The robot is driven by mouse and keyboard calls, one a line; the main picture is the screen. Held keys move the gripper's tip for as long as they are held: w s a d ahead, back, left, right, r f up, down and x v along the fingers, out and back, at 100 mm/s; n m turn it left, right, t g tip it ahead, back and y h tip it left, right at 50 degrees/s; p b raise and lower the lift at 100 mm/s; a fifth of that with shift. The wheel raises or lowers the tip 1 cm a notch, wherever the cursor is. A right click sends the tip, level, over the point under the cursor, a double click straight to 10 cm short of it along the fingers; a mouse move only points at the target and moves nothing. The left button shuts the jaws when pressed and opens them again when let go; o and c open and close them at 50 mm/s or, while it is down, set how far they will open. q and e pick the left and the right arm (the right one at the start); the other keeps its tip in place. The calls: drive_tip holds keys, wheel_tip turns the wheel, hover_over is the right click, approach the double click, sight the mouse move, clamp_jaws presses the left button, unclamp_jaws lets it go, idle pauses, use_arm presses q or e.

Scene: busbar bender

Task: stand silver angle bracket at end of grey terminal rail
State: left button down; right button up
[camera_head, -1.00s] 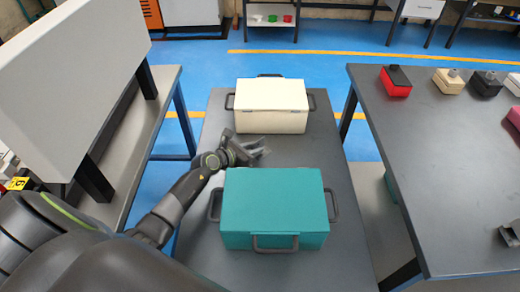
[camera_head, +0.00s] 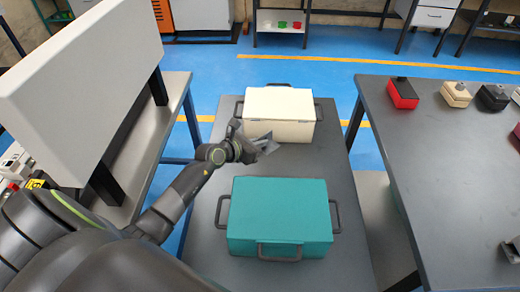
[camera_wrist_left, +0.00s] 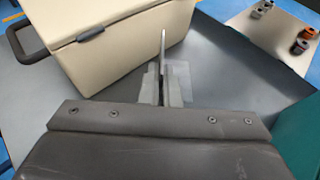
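My left gripper (camera_head: 256,148) is over the grey table between the cream case and the teal case. In the left wrist view its fingers (camera_wrist_left: 165,92) are close together around a thin upright silver plate (camera_wrist_left: 163,50), with a flat grey piece beside it. This looks like the silver angle bracket, which also shows as a small silver shape at the fingertips in the head view (camera_head: 268,143). The bracket is held clear of the cases, with its lower part hidden by the fingers. I cannot make out a grey terminal rail. My right gripper is not in view.
The cream case (camera_head: 278,116) stands behind the gripper and the teal case (camera_head: 279,210) in front, both with dark handles. A white panel (camera_head: 85,75) stands on the left bench. The right table (camera_head: 440,170) carries several small connector blocks along its far side.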

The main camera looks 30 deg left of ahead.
use_arm(q)
wheel_tip(320, 180, up, 3)
drive_tip(key=shift+f, duration=0.1)
drive_tip(key=shift+r+p, duration=0.45)
drive_tip(key=shift+r, duration=0.05)
wheel_tip(320, 180, up, 7)
drive_tip(key=p, duration=0.5)
drive_tip(key=shift+p, duration=0.35)
drive_tip(key=s+d+r+m+g+h+b, duration=0.2)
drive_tip(key=s+d, duration=0.3)
drive_tip(key=s, duration=0.4)
drive_tip(key=s+d+r+m+g+h+b, duration=0.3)
drive_tip(key=s+d+m+h+b, duration=0.1)
drive_tip(key=s, duration=0.6)
drive_tip(key=shift+d+r+m+h, duration=0.3)
drive_tip(key=shift+d+m, duration=0.2)
drive_tip(key=shift+d, duration=0.25)
drive_tip(key=shift+w, duration=0.1)
